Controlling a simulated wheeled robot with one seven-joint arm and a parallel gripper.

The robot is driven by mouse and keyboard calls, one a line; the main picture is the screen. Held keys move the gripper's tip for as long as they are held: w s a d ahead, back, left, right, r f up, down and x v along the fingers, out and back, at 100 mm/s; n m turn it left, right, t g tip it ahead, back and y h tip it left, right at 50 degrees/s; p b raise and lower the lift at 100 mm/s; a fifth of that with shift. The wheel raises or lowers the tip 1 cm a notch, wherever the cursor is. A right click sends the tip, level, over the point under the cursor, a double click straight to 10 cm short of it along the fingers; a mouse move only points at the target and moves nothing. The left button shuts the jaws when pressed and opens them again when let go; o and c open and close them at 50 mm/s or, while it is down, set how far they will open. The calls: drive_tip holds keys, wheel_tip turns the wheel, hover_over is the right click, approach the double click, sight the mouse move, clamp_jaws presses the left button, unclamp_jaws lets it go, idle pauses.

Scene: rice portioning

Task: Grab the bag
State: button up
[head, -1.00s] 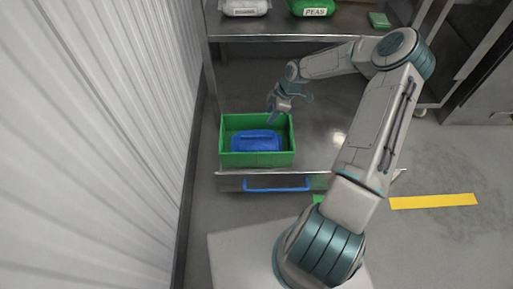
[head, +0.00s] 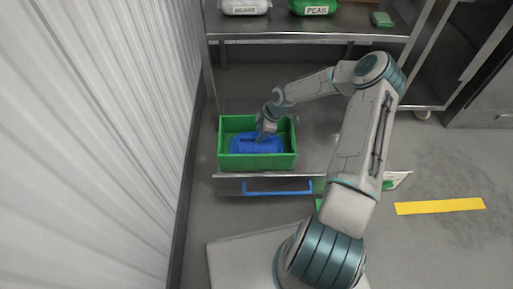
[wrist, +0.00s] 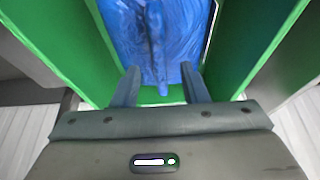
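A blue bag (head: 257,144) lies inside a green open bin (head: 228,161) in the head view. In the wrist view the bag (wrist: 150,35) is shiny blue plastic with a raised seam along its middle, between the bin's green walls (wrist: 72,45). My gripper (head: 262,133) is over the bin, at the bag's far side in the head view. In the wrist view its two fingers (wrist: 160,85) are spread apart, pointing toward the bag with nothing held between them. Whether the fingertips touch the bag cannot be told.
The bin stands on a low metal drawer with a blue handle (head: 277,191). A metal shelf (head: 330,30) above holds a white bag (head: 245,7) and a green peas bag (head: 313,7). A corrugated wall (head: 95,140) is close on the left. Floor is free at right.

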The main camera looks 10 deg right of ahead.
drive_tip(key=shift+x, duration=1.15)
drive_tip(key=shift+c, duration=0.3)
clamp_jaws()
idle(0.5)
